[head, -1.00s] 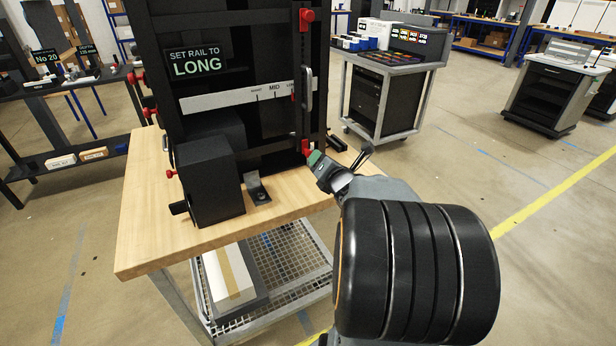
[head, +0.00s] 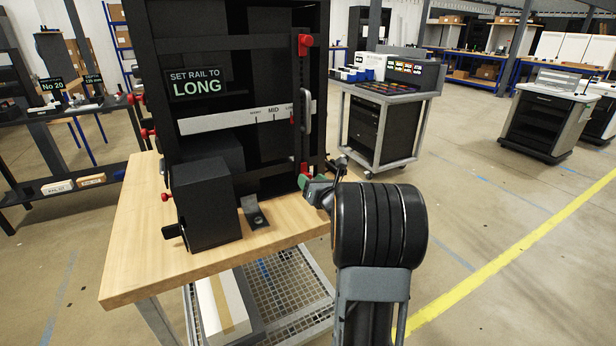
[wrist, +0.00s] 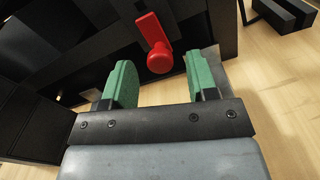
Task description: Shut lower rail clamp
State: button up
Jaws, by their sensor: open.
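The lower rail clamp is a red lever with a rounded knob (wrist: 158,55), on the rack's dark post in the wrist view. In the head view the lower clamp (head: 304,176) shows as a small red part low on the rack's right post. My gripper (wrist: 161,84) is open, its two green fingertips apart. The red knob lies just beyond the fingertips and between them in the picture, with nothing held. In the head view my gripper (head: 308,185) is beside the lower clamp; whether it touches cannot be told. The upper red clamp (head: 305,44) is higher on the same post.
The rack (head: 160,100) stands on a wooden bench (head: 135,240). A black box (head: 207,205) and a small metal bracket (head: 254,213) are at its front. A sign (head: 196,82) reads "SET RAIL TO LONG".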

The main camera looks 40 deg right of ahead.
aim_at(306, 173)
jog(key=shift+w+d, duration=0.2)
jog(key=shift+w, duration=1.2)
jog(key=shift+c, duration=0.2)
grip_shut()
